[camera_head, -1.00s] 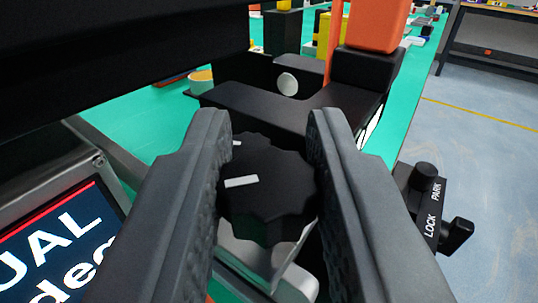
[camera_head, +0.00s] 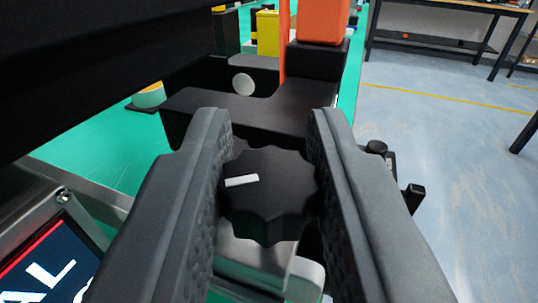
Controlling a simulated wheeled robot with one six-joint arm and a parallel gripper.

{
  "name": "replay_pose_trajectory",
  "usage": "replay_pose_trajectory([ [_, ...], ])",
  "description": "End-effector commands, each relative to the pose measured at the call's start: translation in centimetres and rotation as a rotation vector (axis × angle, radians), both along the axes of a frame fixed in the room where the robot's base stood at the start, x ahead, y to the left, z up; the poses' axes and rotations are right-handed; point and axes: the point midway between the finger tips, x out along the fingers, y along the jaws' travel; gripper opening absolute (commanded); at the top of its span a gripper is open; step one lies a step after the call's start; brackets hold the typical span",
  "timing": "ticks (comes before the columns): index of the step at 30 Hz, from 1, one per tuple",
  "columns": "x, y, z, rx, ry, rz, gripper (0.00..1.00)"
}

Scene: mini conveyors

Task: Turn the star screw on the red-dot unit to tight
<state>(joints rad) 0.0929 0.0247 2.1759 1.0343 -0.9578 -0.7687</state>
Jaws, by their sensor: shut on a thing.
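The star screw (camera_head: 268,205) is a black lobed knob with a white line on its top, in the middle of the camera view. My gripper (camera_head: 270,145) has one dark grey finger on each side of it and is shut on it. The white line points toward the left finger. Below the knob is a pale metal block (camera_head: 255,262), part of the unit. A black bracket (camera_head: 245,110) with a round white disc (camera_head: 243,83) stands just behind. No red dot shows in this view, and the fingers hide the knob's sides.
A screen in a metal frame (camera_head: 45,265) is at lower left. A black lever block (camera_head: 385,160) is partly hidden behind the right finger. An orange block (camera_head: 318,20) and a yellow part (camera_head: 268,33) stand behind on the green surface (camera_head: 110,150). Open floor lies right.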

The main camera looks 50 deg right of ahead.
Motion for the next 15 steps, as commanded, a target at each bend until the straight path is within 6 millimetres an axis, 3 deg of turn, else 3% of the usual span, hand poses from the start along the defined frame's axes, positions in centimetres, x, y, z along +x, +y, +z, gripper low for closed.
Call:
replay_pose_trajectory([
  [5,0.04,0.00,0.21,-0.001,-0.003,0.001,0.01],
  [6,0.04,0.00,0.22,-0.001,-0.003,0.001,0.28],
  [9,0.03,0.00,0.19,-0.001,-0.003,0.001,0.44],
  [15,0.01,0.00,0.11,-0.001,-0.002,0.001,0.44],
])
